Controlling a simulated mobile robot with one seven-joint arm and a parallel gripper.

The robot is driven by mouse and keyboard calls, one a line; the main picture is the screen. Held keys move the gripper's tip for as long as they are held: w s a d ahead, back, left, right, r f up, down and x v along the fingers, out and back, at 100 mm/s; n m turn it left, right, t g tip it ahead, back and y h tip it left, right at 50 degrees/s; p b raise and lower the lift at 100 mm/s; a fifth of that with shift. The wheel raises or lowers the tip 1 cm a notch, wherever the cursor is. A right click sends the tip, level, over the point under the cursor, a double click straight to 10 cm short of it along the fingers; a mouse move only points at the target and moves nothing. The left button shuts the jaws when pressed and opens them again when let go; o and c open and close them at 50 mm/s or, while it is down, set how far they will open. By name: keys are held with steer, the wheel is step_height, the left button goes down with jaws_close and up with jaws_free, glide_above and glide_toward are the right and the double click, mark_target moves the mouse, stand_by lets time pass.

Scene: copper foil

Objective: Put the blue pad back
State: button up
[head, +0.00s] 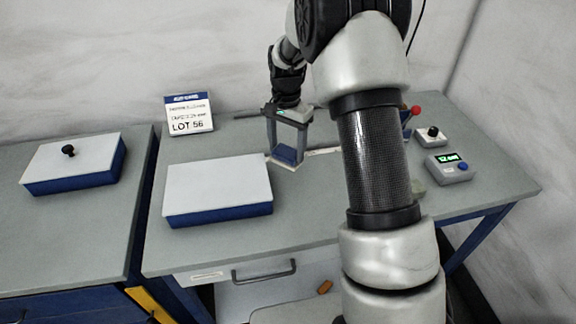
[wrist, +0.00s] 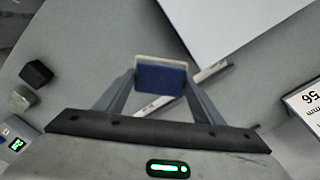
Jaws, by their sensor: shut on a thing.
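The blue pad (head: 286,154) is a small block with a blue face and a pale tan edge. It also shows in the wrist view (wrist: 160,79), between the two fingertips. My gripper (head: 285,158) is shut on it, with a finger at each side. The pad is over the table, just right of a large white-topped blue box (head: 217,185). I cannot tell whether the pad touches the table or hangs a little above it.
A metal strip (wrist: 212,71) lies beneath the gripper. A LOT 56 sign (head: 189,114) stands behind. A display box (head: 448,169), a small knobbed box (head: 430,136) and a red-balled lever (head: 415,110) are at right. Another knobbed white-and-blue box (head: 72,165) is at left.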

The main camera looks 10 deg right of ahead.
mark_target(287, 162)
steer(key=shift+f, duration=2.75)
steer(key=shift+f, duration=0.25)
steer(key=o, duration=1)
steer(key=shift+o, duration=0.2)
steer(key=shift+r, duration=0.1)
